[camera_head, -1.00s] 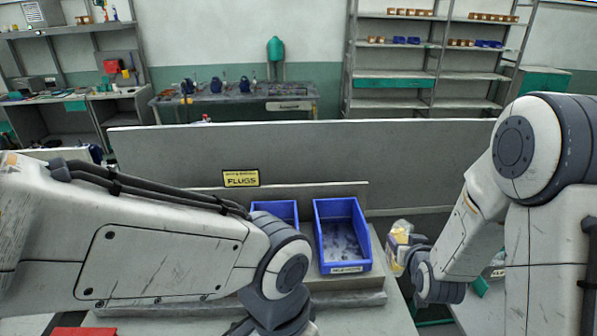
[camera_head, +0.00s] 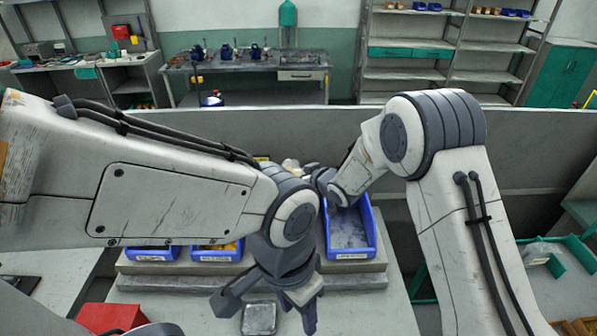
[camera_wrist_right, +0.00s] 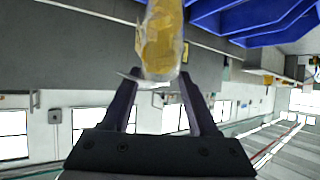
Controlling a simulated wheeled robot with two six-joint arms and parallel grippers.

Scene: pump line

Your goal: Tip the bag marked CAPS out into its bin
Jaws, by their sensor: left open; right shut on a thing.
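A clear bag with yellow contents (camera_wrist_right: 160,45) hangs between the fingers of my right gripper (camera_wrist_right: 160,80), which is shut on it. In the head view the bag (camera_head: 290,163) shows only in part above my left arm, behind the blue bins. No marking on it is readable. A large blue bin (camera_head: 372,240) stands on the bench, its floor grey and its label too small to read. A middle blue bin (camera_head: 217,255) holds yellow pieces, and a left blue bin (camera_head: 152,254) is mostly hidden by my left arm. My left gripper (camera_head: 268,310) is open and empty over the bench front.
A grey square plate (camera_head: 259,319) lies below my left gripper. A red box (camera_head: 108,318) is at the front left. Another clear bag (camera_head: 541,251) lies in a green tray at the right. A grey partition (camera_head: 540,145) runs behind the bench.

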